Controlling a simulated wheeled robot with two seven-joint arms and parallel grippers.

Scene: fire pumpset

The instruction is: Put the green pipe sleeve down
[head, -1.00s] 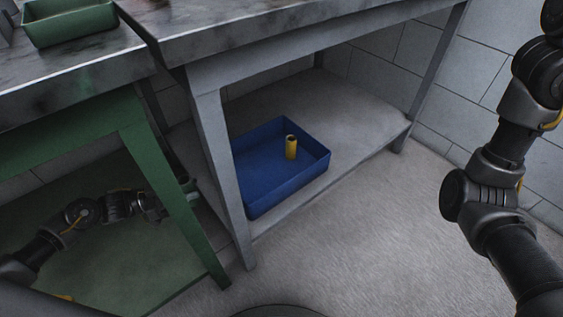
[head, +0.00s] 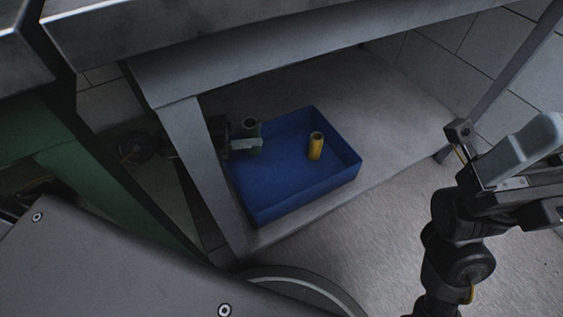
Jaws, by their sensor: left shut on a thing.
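The dark green pipe sleeve (head: 251,130) is upright in my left gripper (head: 246,144), which is shut on it. They are over the left back part of the blue tray (head: 312,192) on the lower shelf. I cannot tell whether the sleeve touches the tray floor. My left arm reaches in from the left, partly hidden behind the grey table leg. My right gripper (head: 500,172) is raised at the right, apart from the tray; its jaws cannot be made out clearly.
A yellow sleeve (head: 316,146) stands upright in the tray's right back part. The grey table leg (head: 205,170) stands just left of the tray, and the tabletop edge (head: 290,60) hangs above. The shelf (head: 385,115) is clear to the right.

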